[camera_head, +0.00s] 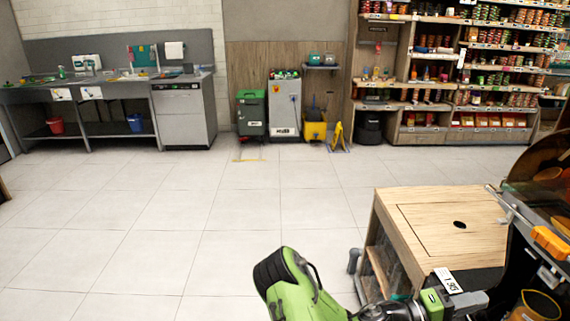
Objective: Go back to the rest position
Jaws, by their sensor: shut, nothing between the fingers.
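My green and black arm reaches in from the bottom edge, with its wrist bent to the right. My gripper (478,301) is low at the right, in front of the juicer. Its grey fingers point right and are shut, with nothing seen between them. The juicer (508,258) is the dark machine at the right edge, partly cut off by the frame. It has a clear brownish cover (545,165) and an orange part (550,243). An orange-rimmed container (537,306) sits low at the right, close to my gripper's tips.
A wooden cabinet (425,215) with a round hole in its top stands beside the juicer, just behind my gripper. Open tiled floor (200,220) lies left. Sinks (75,85), bins (250,112), a yellow mop bucket (316,130) and stocked shelves (430,100) line the back wall.

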